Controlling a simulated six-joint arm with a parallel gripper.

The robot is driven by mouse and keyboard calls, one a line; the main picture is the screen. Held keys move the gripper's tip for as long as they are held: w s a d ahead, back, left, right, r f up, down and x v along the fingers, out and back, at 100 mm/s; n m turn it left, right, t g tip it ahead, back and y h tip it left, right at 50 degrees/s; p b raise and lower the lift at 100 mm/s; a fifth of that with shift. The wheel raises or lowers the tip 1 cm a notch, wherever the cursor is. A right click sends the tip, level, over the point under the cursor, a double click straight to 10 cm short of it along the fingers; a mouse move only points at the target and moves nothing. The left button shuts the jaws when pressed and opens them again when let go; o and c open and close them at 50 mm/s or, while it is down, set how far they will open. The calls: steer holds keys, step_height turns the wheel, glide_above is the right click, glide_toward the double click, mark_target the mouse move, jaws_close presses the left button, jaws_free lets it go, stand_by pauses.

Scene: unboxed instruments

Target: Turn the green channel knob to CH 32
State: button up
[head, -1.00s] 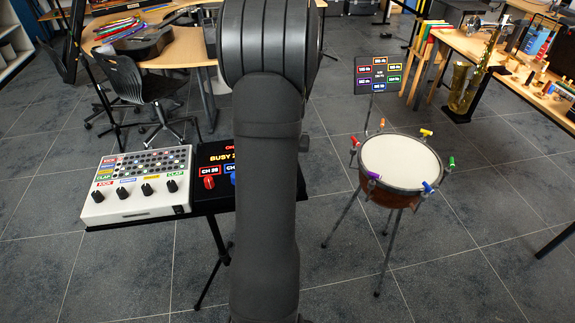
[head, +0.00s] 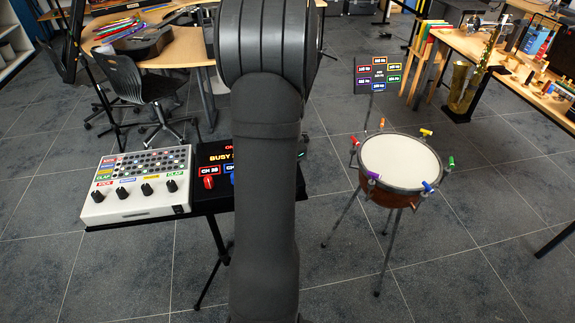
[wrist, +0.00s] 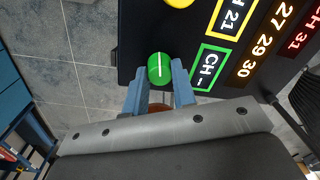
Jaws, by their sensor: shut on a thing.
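The green channel knob (wrist: 160,68) is round with a white pointer line and sits near the edge of the black channel box (wrist: 135,38) in the wrist view. My gripper (wrist: 158,74) is shut on it, one blue-grey finger on each side. The green-framed label (wrist: 207,68) beside the knob reads "CH -", with no number. In the head view my arm hides the knob and gripper; the left part of the box (head: 207,200) shows.
A yellow knob (wrist: 180,2) and its "21" label (wrist: 232,15) are close by. Lit text (wrist: 262,45) shows 27, 29, 30 and a red 31. A white drum machine (head: 137,207) adjoins the box on the left. A drum (head: 400,162) stands right.

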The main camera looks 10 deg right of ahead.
steer(key=shift+m, duration=0.6)
steer(key=o, duration=1)
steer(key=shift+r, duration=0.1)
steer(key=r, duration=1.7)
steer(key=shift+s+d+r, duration=0.1)
steer(key=shift+s, duration=0.15)
steer(key=f, duration=1.7)
steer(key=shift+w+f, duration=0.2)
steer(key=shift+f, duration=0.05)
